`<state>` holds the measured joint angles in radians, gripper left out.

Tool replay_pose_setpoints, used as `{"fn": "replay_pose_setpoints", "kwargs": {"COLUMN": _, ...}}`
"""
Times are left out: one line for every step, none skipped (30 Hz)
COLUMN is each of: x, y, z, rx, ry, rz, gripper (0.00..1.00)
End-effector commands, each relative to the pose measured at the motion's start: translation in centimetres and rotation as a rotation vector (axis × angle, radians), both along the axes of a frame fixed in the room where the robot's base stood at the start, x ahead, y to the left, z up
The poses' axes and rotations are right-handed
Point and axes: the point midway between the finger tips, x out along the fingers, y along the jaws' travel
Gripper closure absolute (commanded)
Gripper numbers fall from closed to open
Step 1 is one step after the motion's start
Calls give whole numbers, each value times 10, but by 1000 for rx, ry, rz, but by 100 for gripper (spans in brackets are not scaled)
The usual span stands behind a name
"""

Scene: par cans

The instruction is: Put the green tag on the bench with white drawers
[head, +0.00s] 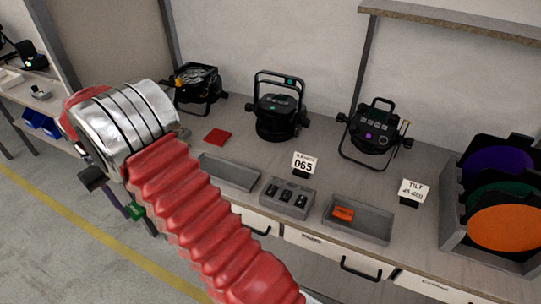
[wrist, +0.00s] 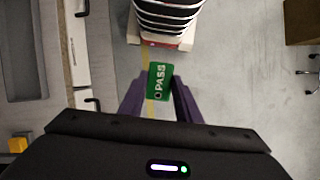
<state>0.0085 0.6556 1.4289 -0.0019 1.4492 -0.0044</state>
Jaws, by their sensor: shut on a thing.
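The green tag (wrist: 159,82), marked PASS, is held between the two purple fingers of my gripper (wrist: 158,100) in the wrist view. In the head view the tag (head: 136,211) shows as a small green piece at the end of my gripper (head: 128,208), beside my red sleeved arm. My gripper is shut on the tag, over the floor in front of the bench edge. The bench with white drawers (head: 235,140) fills the middle and right of the head view. Its white drawer fronts (head: 335,258) have black handles. My arm hides part of its front left.
On the bench stand black lamps (head: 277,115), a red tag (head: 217,137), grey trays (head: 375,228), one with an orange tag (head: 343,214), number cards (head: 303,164) and a rack of coloured discs (head: 500,215). Another bench with blue bins (head: 40,123) is at far left.

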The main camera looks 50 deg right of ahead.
Motion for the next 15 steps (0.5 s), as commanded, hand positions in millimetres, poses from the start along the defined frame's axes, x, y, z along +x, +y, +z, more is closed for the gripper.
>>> {"fn": "replay_pose_setpoints", "kwargs": {"x": 0, "y": 1, "z": 0, "rx": 0, "ry": 0, "rz": 2, "gripper": 91}}
{"fn": "replay_pose_setpoints", "kwargs": {"x": 0, "y": 1, "z": 0, "rx": 0, "ry": 0, "rz": 2, "gripper": 91}}
{"fn": "replay_pose_setpoints", "kwargs": {"x": 0, "y": 2, "z": 0, "rx": 0, "ry": 0, "rz": 3, "gripper": 91}}
{"fn": "replay_pose_setpoints", "kwargs": {"x": 0, "y": 2, "z": 0, "rx": 0, "ry": 0, "rz": 3, "gripper": 91}}
{"fn": "replay_pose_setpoints", "kwargs": {"x": 0, "y": 2, "z": 0, "rx": 0, "ry": 0, "rz": 4, "gripper": 91}}
{"fn": "replay_pose_setpoints", "kwargs": {"x": 0, "y": 2, "z": 0, "rx": 0, "ry": 0, "rz": 4, "gripper": 91}}
{"fn": "replay_pose_setpoints", "kwargs": {"x": 0, "y": 2, "z": 0, "rx": 0, "ry": 0, "rz": 4, "gripper": 91}}
{"fn": "replay_pose_setpoints", "kwargs": {"x": 0, "y": 2, "z": 0, "rx": 0, "ry": 0, "rz": 4, "gripper": 91}}
{"fn": "replay_pose_setpoints", "kwargs": {"x": 0, "y": 2, "z": 0, "rx": 0, "ry": 0, "rz": 5, "gripper": 91}}
{"fn": "replay_pose_setpoints", "kwargs": {"x": 0, "y": 2, "z": 0, "rx": 0, "ry": 0, "rz": 5, "gripper": 91}}
{"fn": "replay_pose_setpoints", "kwargs": {"x": 0, "y": 2, "z": 0, "rx": 0, "ry": 0, "rz": 5, "gripper": 91}}
{"fn": "replay_pose_setpoints", "kwargs": {"x": 0, "y": 0, "z": 0, "rx": 0, "ry": 0, "rz": 5, "gripper": 91}}
{"fn": "replay_pose_setpoints", "kwargs": {"x": 0, "y": -2, "z": 0, "rx": 0, "ry": 0, "rz": 6, "gripper": 91}}
{"fn": "replay_pose_setpoints", "kwargs": {"x": 0, "y": -5, "z": 0, "rx": 0, "ry": 0, "rz": 8, "gripper": 91}}
{"fn": "replay_pose_setpoints", "kwargs": {"x": 0, "y": -11, "z": 0, "rx": -1, "ry": 0, "rz": 9, "gripper": 91}}
